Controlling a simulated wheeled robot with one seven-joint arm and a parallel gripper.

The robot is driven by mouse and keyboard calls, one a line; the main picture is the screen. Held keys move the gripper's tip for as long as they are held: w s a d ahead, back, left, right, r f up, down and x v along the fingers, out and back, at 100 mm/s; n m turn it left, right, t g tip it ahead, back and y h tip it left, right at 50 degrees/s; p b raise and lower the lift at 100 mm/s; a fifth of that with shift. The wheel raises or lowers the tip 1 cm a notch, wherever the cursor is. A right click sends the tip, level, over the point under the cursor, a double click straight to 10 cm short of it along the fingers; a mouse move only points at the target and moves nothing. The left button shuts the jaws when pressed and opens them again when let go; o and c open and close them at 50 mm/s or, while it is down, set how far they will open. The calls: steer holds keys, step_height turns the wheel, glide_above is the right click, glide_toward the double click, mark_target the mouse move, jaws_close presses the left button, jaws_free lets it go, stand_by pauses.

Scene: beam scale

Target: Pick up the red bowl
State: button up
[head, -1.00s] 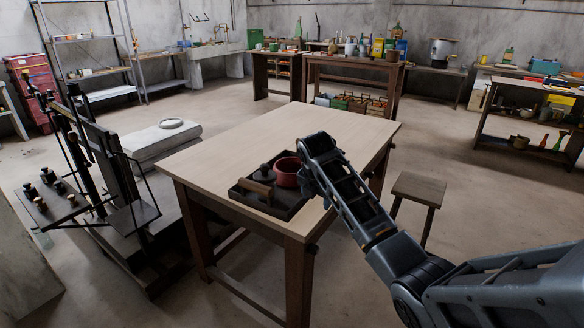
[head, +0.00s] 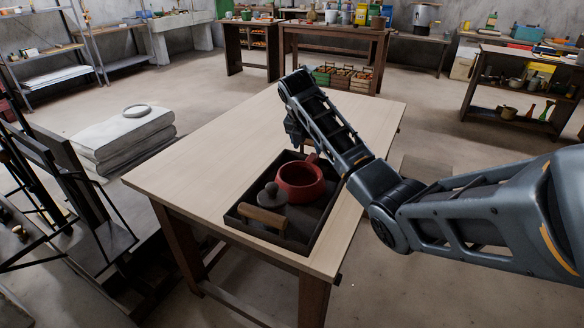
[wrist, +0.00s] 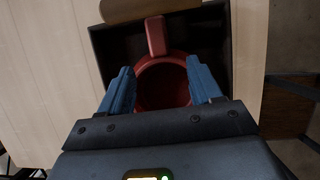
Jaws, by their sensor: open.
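The red bowl (head: 300,197) sits in a dark tray (head: 305,243) on the table, with a stubby handle (head: 312,158) pointing to the back. In the wrist view the red bowl (wrist: 160,62) lies between and ahead of my fingers, its handle (wrist: 155,36) pointing up in the picture. My gripper (wrist: 159,63) is open, with one blue finger on each side of the bowl's image. I cannot tell whether the fingers touch it. In the head view my gripper (head: 305,143) hangs just behind the bowl, mostly hidden by my arm.
The pale wooden table (head: 215,157) is clear to the left and back. Stacked slabs (head: 125,138) stand left of the table.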

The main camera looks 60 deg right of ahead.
mark_target(310, 160)
steer(key=shift+w+d+f, duration=0.15)
steer(key=shift+d+f, duration=0.05)
steer(key=shift+f, duration=0.1)
steer(key=shift+d+f, duration=0.15)
steer(key=shift+f, duration=0.2)
steer(key=shift+x, duration=3.2)
steer(key=shift+c, duration=0.3)
steer(key=shift+f, duration=0.1)
jaws_close()
